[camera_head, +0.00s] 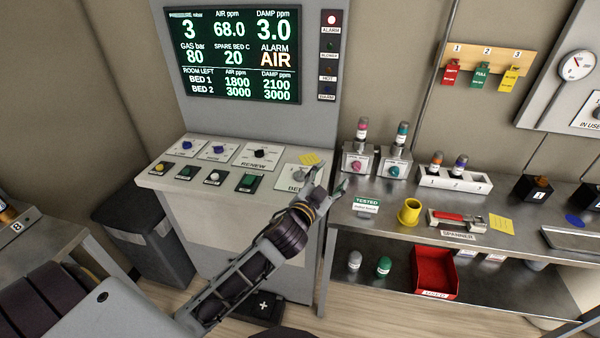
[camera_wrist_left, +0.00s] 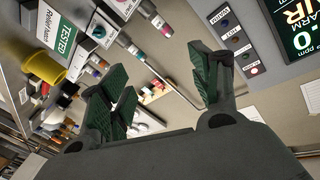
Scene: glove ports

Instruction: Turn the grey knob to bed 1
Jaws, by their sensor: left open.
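The grey knob (camera_head: 299,176) sits on a white plate marked "BED" at the right end of the sloped console top; the rest of the plate's label is hidden by my gripper and arm. My left gripper (camera_head: 330,184) is open just right of the knob, over the console's right edge, and does not appear to hold anything. In the left wrist view my left gripper (camera_wrist_left: 160,95) shows its green-padded fingers wide apart with no knob between them. My right gripper is not in view.
Other console plates carry blue knobs and a black "RENEW" knob (camera_head: 260,153), with several buttons in front. A yellow note (camera_head: 310,158) lies behind the grey knob. The steel bench (camera_head: 385,215) on the right holds bottles, a yellow cup (camera_head: 409,211) and a red-handled spanner.

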